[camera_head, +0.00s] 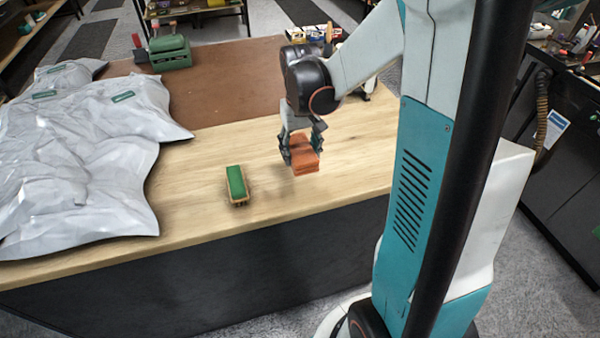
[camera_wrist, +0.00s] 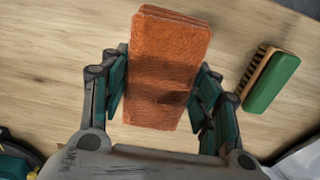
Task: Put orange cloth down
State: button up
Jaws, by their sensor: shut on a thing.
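The orange cloth (camera_head: 304,160) is a folded, block-like stack held between the fingers of my gripper (camera_head: 302,147). In the head view it hangs just above the wooden tabletop or close to it; the exact gap is hard to tell. In the wrist view the cloth (camera_wrist: 168,70) stands between the two teal-padded fingers of my gripper (camera_wrist: 160,100), its far end sticking out past them. My gripper is shut on it.
A green-backed brush (camera_head: 237,183) lies on the wooden table (camera_head: 200,215) left of the cloth; it also shows in the wrist view (camera_wrist: 272,80). Bare wood surrounds the cloth.

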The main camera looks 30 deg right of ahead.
aim_at(300, 149)
jog(key=shift+f+b, duration=1)
jog(key=shift+f, duration=2.7)
jog(key=shift+f, duration=0.2)
jog(key=o, duration=1.1)
jog(key=shift+r, duration=0.1)
notch_tip(300, 149, up, 12)
jog(key=p, duration=0.4)
jog(key=shift+r, duration=0.1)
